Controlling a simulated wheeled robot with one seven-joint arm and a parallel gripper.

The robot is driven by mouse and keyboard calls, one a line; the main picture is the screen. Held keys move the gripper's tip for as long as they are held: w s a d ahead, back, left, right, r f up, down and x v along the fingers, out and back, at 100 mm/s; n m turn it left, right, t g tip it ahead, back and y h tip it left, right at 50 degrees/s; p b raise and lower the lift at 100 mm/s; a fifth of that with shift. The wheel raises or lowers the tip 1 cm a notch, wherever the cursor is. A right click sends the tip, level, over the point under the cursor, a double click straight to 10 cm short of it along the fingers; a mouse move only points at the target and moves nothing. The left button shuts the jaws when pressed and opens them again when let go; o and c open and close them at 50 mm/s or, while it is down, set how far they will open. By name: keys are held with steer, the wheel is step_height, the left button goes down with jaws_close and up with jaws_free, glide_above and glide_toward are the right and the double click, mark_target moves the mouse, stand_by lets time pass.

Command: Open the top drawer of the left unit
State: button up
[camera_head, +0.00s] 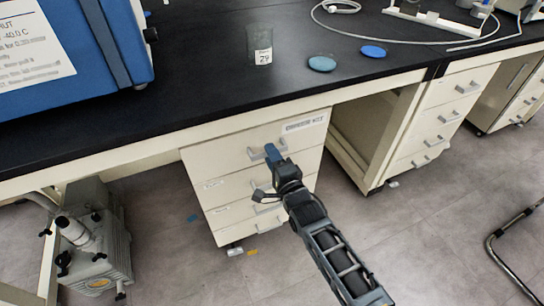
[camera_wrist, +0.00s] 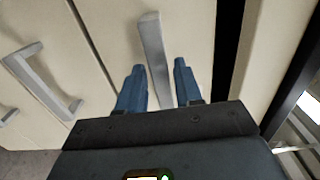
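The left drawer unit is a cream cabinet under the bench, with several drawers that look closed. Its top drawer (camera_head: 228,157) has a printed label at the upper right and a grey bar handle (camera_head: 255,154). My gripper (camera_head: 272,152) is at this handle, and its fingers partly cover it. In the wrist view, the handle (camera_wrist: 153,50) lies between the two blue fingertips of my gripper (camera_wrist: 159,72). The fingers are apart, with some space visible beside the handle. Contact with the handle cannot be told. A second handle (camera_wrist: 45,85) shows to the left there.
The black bench top (camera_head: 200,102) overhangs the unit. A pump (camera_head: 95,245) is on the floor at left. Another drawer unit (camera_head: 437,115) stands right. Floor before the left unit is open.

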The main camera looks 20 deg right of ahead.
jaws_close()
steer(key=shift+s, duration=0.1)
stand_by(0.3)
steer(key=s+p, duration=0.5)
steer(key=s, duration=2.5)
steer(key=shift+w, duration=0.1)
steer(key=shift+o, duration=1.4)
jaws_free()
steer(key=s, duration=0.7)
steer(key=shift+s, duration=0.4)
